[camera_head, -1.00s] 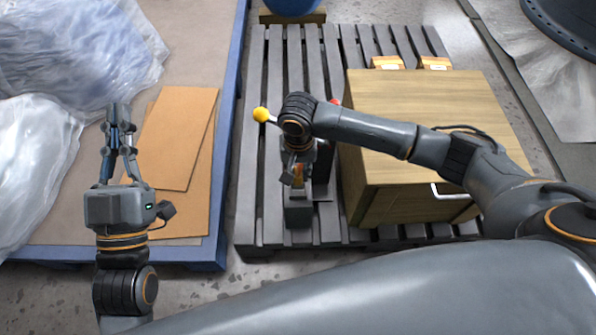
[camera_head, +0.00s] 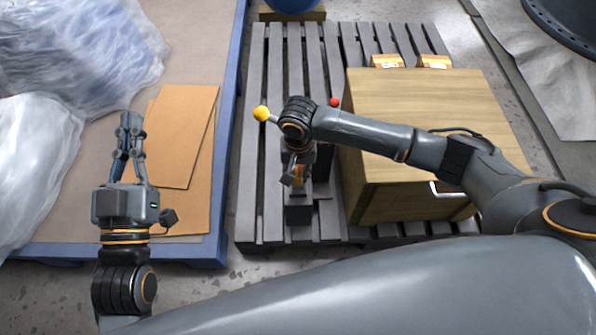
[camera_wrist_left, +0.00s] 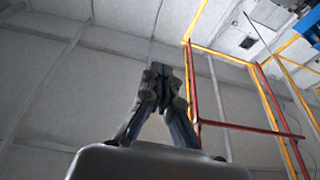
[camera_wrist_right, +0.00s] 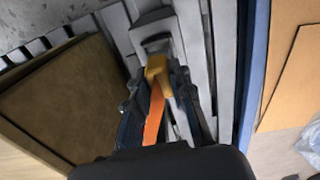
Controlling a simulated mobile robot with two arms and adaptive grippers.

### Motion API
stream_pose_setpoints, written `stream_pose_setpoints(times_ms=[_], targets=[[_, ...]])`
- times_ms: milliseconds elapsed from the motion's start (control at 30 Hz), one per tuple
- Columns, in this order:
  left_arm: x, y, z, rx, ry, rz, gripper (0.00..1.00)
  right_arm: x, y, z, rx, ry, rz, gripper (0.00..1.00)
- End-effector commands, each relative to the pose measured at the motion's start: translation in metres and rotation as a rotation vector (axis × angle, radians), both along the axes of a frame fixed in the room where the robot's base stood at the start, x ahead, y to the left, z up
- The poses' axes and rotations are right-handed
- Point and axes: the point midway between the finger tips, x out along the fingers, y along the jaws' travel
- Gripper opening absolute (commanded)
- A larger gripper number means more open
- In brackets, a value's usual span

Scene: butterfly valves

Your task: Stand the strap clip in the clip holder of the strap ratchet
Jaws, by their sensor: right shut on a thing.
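My right gripper (camera_wrist_right: 160,80) is shut on the strap clip (camera_wrist_right: 157,70), a yellow-orange piece with an orange strap hanging from it. In the head view the clip (camera_head: 299,174) shows as a small orange patch below my right wrist. A dark grey block (camera_head: 299,214), which appears to be part of the strap ratchet, stands on the pallet beneath. In the right wrist view a grey block (camera_wrist_right: 152,28) lies just beyond the clip; I cannot tell whether they touch. My left gripper (camera_head: 130,120) is empty, its fingertips together; they also meet in the left wrist view (camera_wrist_left: 166,78).
A wooden box (camera_head: 430,120) stands right of my right gripper on the grey slatted pallet (camera_head: 262,160). A yellow ball knob (camera_head: 261,113) and a red knob (camera_head: 334,102) sit beside my right wrist. Cardboard sheets (camera_head: 185,130) lie on the left table, with plastic wrap (camera_head: 75,50) behind.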

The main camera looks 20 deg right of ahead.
Motion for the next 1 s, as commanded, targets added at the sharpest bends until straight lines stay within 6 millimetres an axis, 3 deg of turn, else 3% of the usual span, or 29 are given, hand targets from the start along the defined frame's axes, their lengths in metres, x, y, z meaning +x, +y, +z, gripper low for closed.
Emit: stream_pose_setpoints(times_ms=[1000], targets=[[0.004,0.002,-0.017,0.026,0.101,0.006,0.0,0.0,0.0,0.0,0.001,0.0,0.0,0.0]])
